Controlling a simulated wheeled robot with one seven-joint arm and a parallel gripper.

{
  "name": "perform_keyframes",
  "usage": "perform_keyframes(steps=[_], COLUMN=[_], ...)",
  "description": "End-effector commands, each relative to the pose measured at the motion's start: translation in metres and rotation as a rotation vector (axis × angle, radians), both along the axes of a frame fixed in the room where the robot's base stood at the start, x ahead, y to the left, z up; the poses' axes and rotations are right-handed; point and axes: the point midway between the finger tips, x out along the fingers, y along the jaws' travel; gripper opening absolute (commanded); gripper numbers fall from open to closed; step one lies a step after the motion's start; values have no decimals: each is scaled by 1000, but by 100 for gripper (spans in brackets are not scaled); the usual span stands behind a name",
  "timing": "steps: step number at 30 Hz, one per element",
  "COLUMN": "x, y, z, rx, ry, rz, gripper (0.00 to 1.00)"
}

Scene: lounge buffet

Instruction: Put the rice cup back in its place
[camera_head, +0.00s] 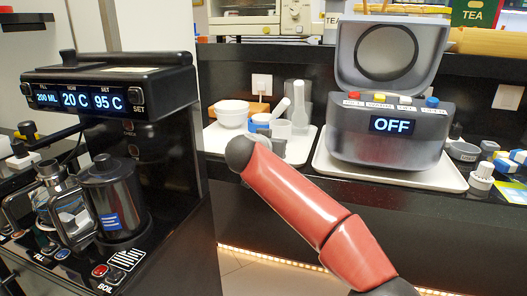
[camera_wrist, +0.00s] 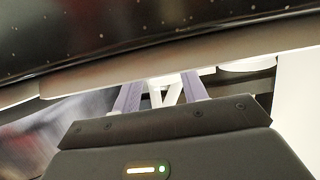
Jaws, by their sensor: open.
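A small grey cup (camera_head: 281,128), possibly the rice cup, stands on the left white tray (camera_head: 228,143), partly behind my red arm. I cannot tell for sure that it is the rice cup. The rice cooker (camera_head: 392,128) stands with its lid up on another white tray (camera_head: 335,171), and its display reads OFF. My gripper (camera_wrist: 162,86) shows in the wrist view with its two purple-grey fingers apart. A pale, V-shaped thing (camera_wrist: 165,96) shows between or beyond them; I cannot tell what it is.
A white bowl (camera_head: 232,113) and an upright paddle holder (camera_head: 299,108) share the left tray. A black drink machine (camera_head: 115,95) with a kettle-like jug (camera_head: 113,198) stands at left. Small containers (camera_head: 481,180) crowd the right. A dark surface edge (camera_wrist: 160,30) crosses close above my gripper.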

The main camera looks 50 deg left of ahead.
Motion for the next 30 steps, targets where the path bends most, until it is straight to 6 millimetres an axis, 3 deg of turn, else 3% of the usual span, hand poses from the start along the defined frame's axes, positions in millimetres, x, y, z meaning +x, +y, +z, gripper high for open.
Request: perform_keyframes(steps=[6,12,25,28,30], x=[-37,-62,-69,-66,-63], y=[-26,-41,-48,-54,-63], z=[15,24,30,51,79], rx=[0,0,5,56,116], ry=[-6,-4,-9,-76,-168], rz=[1,2,1,19,51], gripper=[43,43,43,43,43])
